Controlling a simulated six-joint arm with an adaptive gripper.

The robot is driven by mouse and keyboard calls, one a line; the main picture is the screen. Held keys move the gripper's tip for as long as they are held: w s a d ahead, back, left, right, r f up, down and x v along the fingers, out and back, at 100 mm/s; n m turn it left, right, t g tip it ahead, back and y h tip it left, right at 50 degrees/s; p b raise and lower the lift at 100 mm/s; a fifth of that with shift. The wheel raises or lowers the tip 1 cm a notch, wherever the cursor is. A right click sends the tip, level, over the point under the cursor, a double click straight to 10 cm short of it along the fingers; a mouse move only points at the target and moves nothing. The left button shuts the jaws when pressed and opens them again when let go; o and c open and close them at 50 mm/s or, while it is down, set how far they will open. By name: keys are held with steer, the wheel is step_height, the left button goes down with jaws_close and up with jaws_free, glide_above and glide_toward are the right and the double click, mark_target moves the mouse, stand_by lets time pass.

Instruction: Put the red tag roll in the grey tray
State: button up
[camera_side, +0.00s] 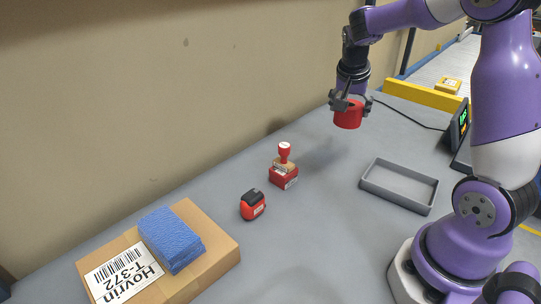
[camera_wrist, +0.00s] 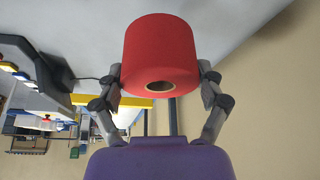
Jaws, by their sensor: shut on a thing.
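The red tag roll (camera_side: 348,115) is in my gripper (camera_side: 350,101), held up in the air above the table. In the wrist view the roll (camera_wrist: 160,45) sits between the two fingers of my gripper (camera_wrist: 161,88), with its round core hole showing. The fingers are shut on its sides. The grey tray (camera_side: 400,186) lies on the table, to the right of and lower than the roll in the side view. The tray is empty.
A red stamp (camera_side: 284,168) and a red-and-black tape measure (camera_side: 252,205) stand on the table left of the tray. A cardboard box (camera_side: 215,243) with a blue sponge-like block (camera_side: 171,238) is at the lower left. A dark display device (camera_side: 459,130) stands at the right.

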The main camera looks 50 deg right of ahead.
steer(key=s+a+m+g, duration=0.4)
steer(key=s+a+m, duration=0.5)
steer(key=s+a, duration=0.25)
steer(key=m, duration=0.1)
glide_toward(406, 186)
steer(key=shift+s+d+r+y, duration=0.15)
steer(key=shift+s+d+y, duration=0.15)
steer(key=shift+d, duration=0.65)
steer(key=shift+s+d+f, duration=0.1)
steer(key=shift+s+f, duration=0.05)
steer(key=shift+f, duration=2.1)
steer(key=shift+f, duration=0.1)
